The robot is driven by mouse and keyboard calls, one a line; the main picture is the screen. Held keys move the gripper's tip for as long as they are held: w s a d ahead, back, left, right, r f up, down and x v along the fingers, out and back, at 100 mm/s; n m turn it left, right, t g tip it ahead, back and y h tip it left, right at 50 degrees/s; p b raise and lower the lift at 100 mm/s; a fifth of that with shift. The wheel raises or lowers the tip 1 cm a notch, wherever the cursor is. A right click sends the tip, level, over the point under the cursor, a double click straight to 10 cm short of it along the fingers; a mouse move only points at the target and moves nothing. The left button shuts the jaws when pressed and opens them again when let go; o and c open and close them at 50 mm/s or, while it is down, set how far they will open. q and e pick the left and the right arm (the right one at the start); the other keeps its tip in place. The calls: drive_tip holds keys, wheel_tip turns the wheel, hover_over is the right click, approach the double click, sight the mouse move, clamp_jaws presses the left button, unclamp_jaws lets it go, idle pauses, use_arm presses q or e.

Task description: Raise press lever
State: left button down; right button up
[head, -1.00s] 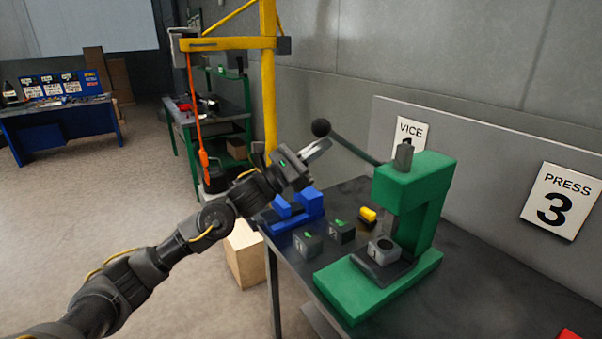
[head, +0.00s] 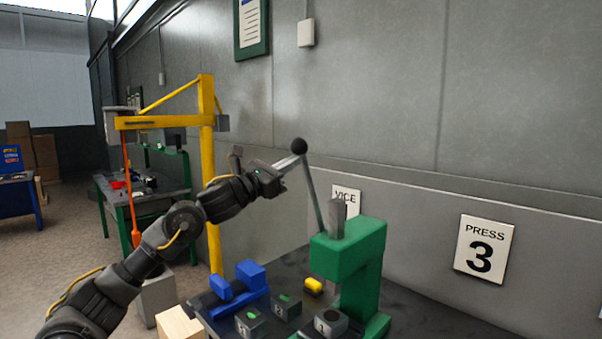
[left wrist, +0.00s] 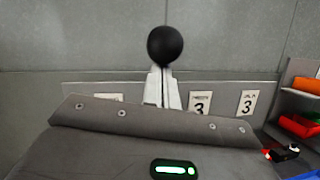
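The green press (head: 345,258) stands on the dark workbench. Its grey lever (head: 313,190) rises steeply from the press head, leaning a little left, with a black ball knob (head: 299,146) on top. My left gripper (head: 291,162) is at the lever just below the knob. In the left wrist view the pale fingertips (left wrist: 164,92) close around the lever under the black knob (left wrist: 165,46). A grey block with a dark round hole (head: 328,321) sits at the press base, partly cut off by the picture edge. My right gripper is not in view.
A blue vice (head: 240,287), two grey blocks with green marks (head: 267,312) and a yellow piece (head: 314,285) lie on the bench left of the press. A yellow crane post (head: 208,150) stands behind my left arm. A grey wall backs the bench.

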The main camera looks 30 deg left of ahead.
use_arm(q)
drive_tip(key=shift+a+r, duration=0.15)
drive_tip(key=shift+r, duration=0.35)
drive_tip(key=shift+s+a+r, duration=0.1)
drive_tip(key=shift+r, duration=0.05)
drive_tip(key=s+a+r+b, duration=0.1)
drive_tip(key=s+a+b, duration=0.4)
drive_tip(key=s, duration=0.6)
drive_tip(key=shift+s+a+r+b, duration=0.15)
drive_tip(key=shift+a+r+b, duration=0.25)
drive_tip(key=shift+b, duration=0.15)
